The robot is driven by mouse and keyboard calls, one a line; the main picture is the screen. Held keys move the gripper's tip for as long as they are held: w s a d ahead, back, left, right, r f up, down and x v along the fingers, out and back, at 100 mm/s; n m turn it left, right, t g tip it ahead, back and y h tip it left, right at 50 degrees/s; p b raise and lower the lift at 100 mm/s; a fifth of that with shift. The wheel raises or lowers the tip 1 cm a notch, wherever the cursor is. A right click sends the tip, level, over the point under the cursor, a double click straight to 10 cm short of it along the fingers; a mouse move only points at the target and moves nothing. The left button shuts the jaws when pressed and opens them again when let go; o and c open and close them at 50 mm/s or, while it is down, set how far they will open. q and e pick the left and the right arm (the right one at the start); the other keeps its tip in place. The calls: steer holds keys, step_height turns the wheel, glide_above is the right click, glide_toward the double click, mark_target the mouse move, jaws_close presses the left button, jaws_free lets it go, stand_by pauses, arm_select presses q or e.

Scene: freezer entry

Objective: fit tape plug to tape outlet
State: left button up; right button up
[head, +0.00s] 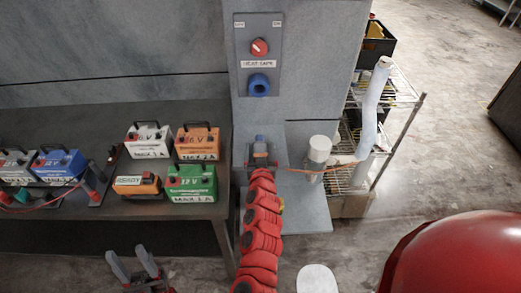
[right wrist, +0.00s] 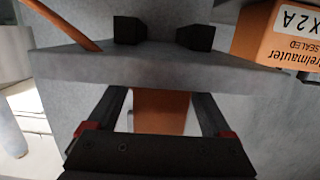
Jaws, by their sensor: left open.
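The blue round tape outlet (head: 258,85) sits on a grey wall panel, under a red knob and a "HEAT TAPE" label. A small blue piece, seemingly the tape plug (head: 260,139), shows below it at the tip of my right gripper (head: 261,158). Plug and outlet are apart. In the right wrist view the gripper's two dark pads (right wrist: 163,34) stand apart beyond a grey slab, which hides part of the fingers. No blue shows between them, so I cannot tell the grip. My left gripper (head: 133,268) is open and empty at the lower left.
An orange cable (head: 310,170) runs from near my right gripper past a white cylinder (head: 319,150). Several batteries stand on the dark bench (head: 60,95) at left. A wire rack (head: 398,95) stands at right. A red rounded surface fills the lower right.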

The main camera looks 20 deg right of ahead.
jaws_close()
steer(key=shift+p+v, duration=0.35)
steer(key=shift+v, duration=0.5)
stand_by(0.7)
steer(key=s, duration=0.1)
steer(key=s+a+p, duration=0.1)
steer(key=s, duration=0.1)
steer(key=s+f+p, duration=0.1)
steer(key=s, duration=0.1)
steer(key=shift+s+a, duration=0.1)
steer(key=shift+a, duration=0.2)
stand_by(0.3)
steer(key=shift+d+r, duration=0.1)
steer(key=shift+r, duration=0.1)
